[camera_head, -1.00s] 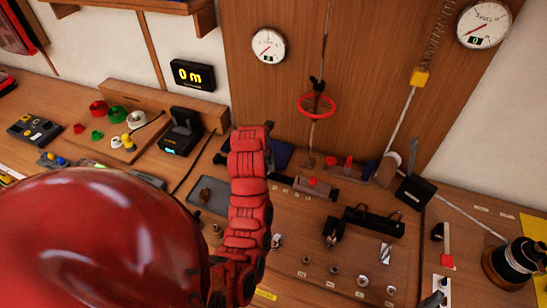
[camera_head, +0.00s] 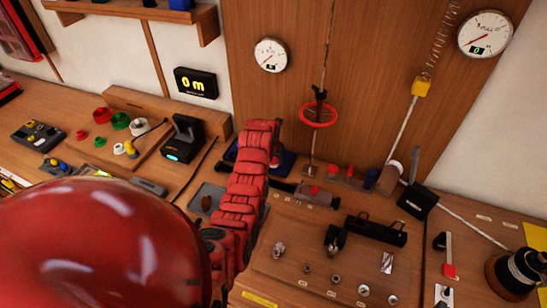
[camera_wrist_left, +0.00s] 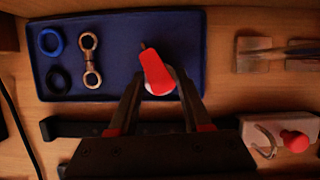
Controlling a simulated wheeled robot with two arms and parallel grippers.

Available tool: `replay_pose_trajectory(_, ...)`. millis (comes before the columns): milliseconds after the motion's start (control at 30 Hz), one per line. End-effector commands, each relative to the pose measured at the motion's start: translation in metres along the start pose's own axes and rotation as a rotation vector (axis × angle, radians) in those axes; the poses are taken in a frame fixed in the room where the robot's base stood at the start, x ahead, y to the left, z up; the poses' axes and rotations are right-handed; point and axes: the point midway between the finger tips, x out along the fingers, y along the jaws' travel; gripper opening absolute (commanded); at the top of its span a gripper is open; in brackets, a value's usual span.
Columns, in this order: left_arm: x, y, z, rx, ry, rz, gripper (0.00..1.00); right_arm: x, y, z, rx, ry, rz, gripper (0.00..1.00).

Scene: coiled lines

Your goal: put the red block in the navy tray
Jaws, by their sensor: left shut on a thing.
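The red block (camera_wrist_left: 156,73) is a small red piece with a pale round part under it, and a thin dark pin stands beside it. In the left wrist view my left gripper (camera_wrist_left: 158,82) is shut on the red block, one finger on each side. The block shows over the navy tray (camera_wrist_left: 115,26), near its right half; I cannot tell whether it touches the tray floor. My right gripper is not in view.
In the tray lie a blue ring (camera_wrist_left: 50,41), a dark ring (camera_wrist_left: 58,79) and a metal double-eyed fitting (camera_wrist_left: 90,58). A dark bar (camera_wrist_left: 75,128) runs in front of the tray. A red-knobbed fitting (camera_wrist_left: 293,140) is at right. A wooden ledge with a black device (camera_head: 185,137) stands left.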

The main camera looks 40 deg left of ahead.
Motion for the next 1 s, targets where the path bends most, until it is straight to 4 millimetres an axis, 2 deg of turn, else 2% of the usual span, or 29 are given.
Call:
replay_pose_trajectory(67, 0.0041, 0.0000, -0.0021, 0.000, 0.001, 0.000, 0.00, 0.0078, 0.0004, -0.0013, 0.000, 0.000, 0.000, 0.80)
replay_pose_trajectory(400, 0.0113, -0.0002, -0.0041, 0.001, -0.002, 0.000, 0.00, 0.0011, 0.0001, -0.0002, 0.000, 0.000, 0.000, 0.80)
replay_pose_trajectory(433, 0.0097, -0.0001, -0.0035, 0.001, -0.002, 0.000, 0.54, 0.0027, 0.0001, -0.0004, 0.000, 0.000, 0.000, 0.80)
replay_pose_trajectory(567, 0.0093, -0.0002, -0.0034, 0.001, -0.002, 0.000, 0.77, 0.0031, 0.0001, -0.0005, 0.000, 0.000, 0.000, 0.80)
replay_pose_trajectory(933, 0.0051, -0.0002, -0.0018, 0.001, -0.002, 0.000, 0.79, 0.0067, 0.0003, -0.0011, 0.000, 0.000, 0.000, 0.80)
replay_pose_trajectory(1000, 0.0032, 0.0000, -0.0014, 0.001, -0.006, 0.001, 0.79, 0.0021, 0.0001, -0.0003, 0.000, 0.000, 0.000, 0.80)
